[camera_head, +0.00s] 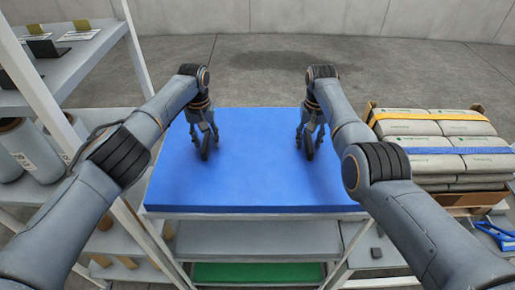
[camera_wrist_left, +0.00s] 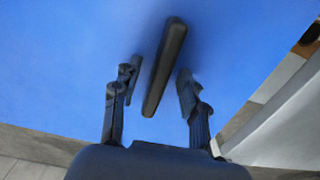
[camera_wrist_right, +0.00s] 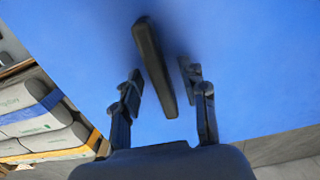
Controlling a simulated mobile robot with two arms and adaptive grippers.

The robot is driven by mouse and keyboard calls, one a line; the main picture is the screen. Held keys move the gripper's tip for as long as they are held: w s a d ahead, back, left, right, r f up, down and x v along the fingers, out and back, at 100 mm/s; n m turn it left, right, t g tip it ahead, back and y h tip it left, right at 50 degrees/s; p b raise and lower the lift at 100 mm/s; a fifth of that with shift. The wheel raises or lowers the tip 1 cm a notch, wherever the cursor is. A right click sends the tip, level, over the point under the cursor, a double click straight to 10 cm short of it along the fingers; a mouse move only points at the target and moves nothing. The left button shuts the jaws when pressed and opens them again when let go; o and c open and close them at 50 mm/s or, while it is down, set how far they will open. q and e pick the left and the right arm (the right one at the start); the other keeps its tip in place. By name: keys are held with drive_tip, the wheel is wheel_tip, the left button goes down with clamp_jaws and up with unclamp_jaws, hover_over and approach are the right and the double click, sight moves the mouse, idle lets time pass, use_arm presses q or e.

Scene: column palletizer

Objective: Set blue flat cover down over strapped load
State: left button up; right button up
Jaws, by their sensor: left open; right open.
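The blue flat cover (camera_head: 255,180) lies flat on top of a rack in the middle of the head view. It has two dark bar handles, seen as one in the left wrist view (camera_wrist_left: 165,65) and one in the right wrist view (camera_wrist_right: 155,65). My left gripper (camera_head: 204,148) is open, its fingers on either side of the left handle. My right gripper (camera_head: 310,146) is open, its fingers on either side of the right handle. Neither is closed on its handle. The strapped load (camera_head: 440,150), stacked grey bags with straps, stands to the right.
The load carries a yellow strap (camera_head: 428,116) and a blue strap (camera_head: 450,150). A blue tool-like object (camera_head: 495,234) lies at the lower right. Shelves with grey rolls (camera_head: 35,150) stand at the left. A green sheet (camera_head: 255,272) lies below the cover. Open floor lies behind.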

use_arm(q)
drive_tip(key=shift+f, duration=0.2)
use_arm(e)
drive_tip(key=shift+f, duration=0.2)
use_arm(q)
clamp_jaws()
use_arm(e)
clamp_jaws()
drive_tip(key=shift+r, duration=0.1)
